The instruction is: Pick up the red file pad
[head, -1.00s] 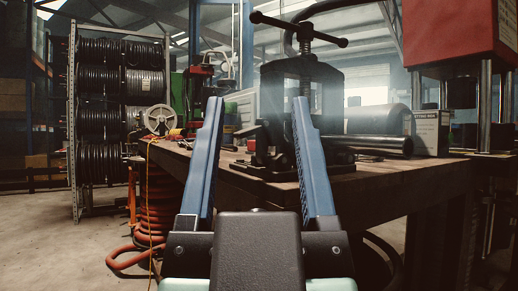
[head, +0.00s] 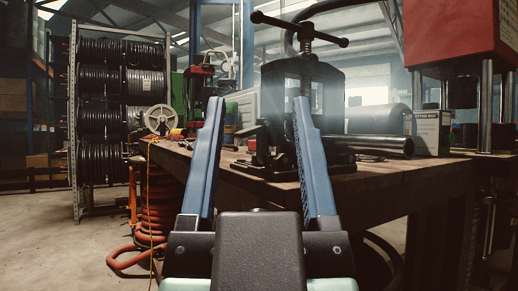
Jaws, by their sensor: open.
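My gripper (head: 258,102) is open and empty, its two blue fingers pointing forward and up over the near edge of the workbench. I cannot make out a red file pad for certain. A small red item (head: 251,145) lies on the bench between the fingers, just left of the black vise; it is too small to identify. Neither is touched by the gripper.
The black pipe vise (head: 288,165) stands on the wooden workbench (head: 375,183), partly behind the right finger. A metal cylinder (head: 385,145), a box (head: 431,132) and a red press (head: 458,38) are to the right. Orange hose (head: 160,205) hangs at left.

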